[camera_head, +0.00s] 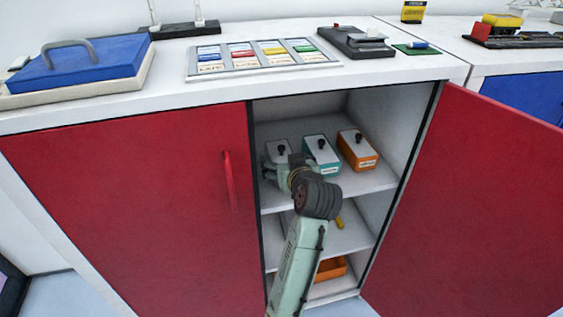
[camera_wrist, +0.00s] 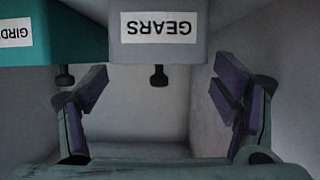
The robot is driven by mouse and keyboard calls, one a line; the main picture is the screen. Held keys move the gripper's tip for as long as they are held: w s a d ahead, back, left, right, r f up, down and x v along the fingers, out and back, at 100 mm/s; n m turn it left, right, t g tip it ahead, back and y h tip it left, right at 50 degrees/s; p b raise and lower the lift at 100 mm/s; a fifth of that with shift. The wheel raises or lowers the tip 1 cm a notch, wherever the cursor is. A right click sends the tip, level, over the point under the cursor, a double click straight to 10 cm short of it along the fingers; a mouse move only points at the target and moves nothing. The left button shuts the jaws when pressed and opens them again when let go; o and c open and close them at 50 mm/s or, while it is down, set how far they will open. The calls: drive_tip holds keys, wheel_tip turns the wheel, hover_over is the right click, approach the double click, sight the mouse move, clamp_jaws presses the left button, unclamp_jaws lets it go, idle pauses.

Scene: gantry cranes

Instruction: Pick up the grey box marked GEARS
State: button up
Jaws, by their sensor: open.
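The grey box (camera_head: 276,146) stands at the left end of the upper shelf inside the open cabinet, with a dark knob on its top. In the wrist view, which is upside down, the grey box (camera_wrist: 198,48) shows its white GEARS label, and its knob hangs between my fingers. My gripper (camera_wrist: 160,92) is open and empty, one finger on each side of the knob and apart from it. In the head view my gripper (camera_head: 280,168) is in front of the grey box and hides its lower part.
A teal box (camera_head: 322,155), labelled GIRD… in the wrist view (camera_wrist: 75,50), stands close beside the grey box. An orange box (camera_head: 358,150) is further right. The red left door (camera_head: 130,200) is shut; the right door (camera_head: 480,210) is open. An orange bin (camera_head: 332,268) sits below.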

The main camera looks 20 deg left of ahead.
sight(282, 156)
drive_tip(key=shift+x, duration=1.6)
drive_tip(key=shift+d, duration=0.1)
drive_tip(key=shift+c, duration=0.2)
clamp_jaws()
